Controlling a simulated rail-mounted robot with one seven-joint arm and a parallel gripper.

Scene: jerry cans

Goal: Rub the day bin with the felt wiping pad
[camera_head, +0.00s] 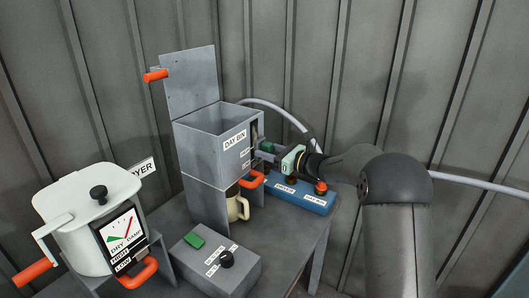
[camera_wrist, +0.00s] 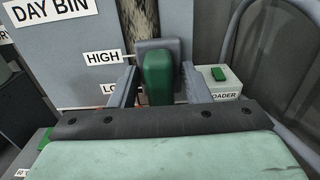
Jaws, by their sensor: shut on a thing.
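The day bin (camera_head: 207,160) is a tall grey metal box with its lid raised, standing on a grey table. Its labelled face (camera_wrist: 75,55) fills the upper left of the wrist view. The felt wiping pad has a dark grey block and a green grip (camera_wrist: 158,78); the green part also shows in the head view (camera_head: 267,147). My gripper (camera_wrist: 158,88) is shut on the green grip, one finger on each side. The pad is close against the bin's labelled face, beside the HIGH and LOW labels; I cannot tell whether they touch. The pad's wiping face is hidden.
A white dryer (camera_head: 75,215) with a gauge and orange handles stands at left. A grey control box (camera_head: 215,262) with a black knob is in front. A beige jug (camera_head: 237,208) stands below the bin, and a blue box (camera_head: 300,198) with a red button lies behind.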

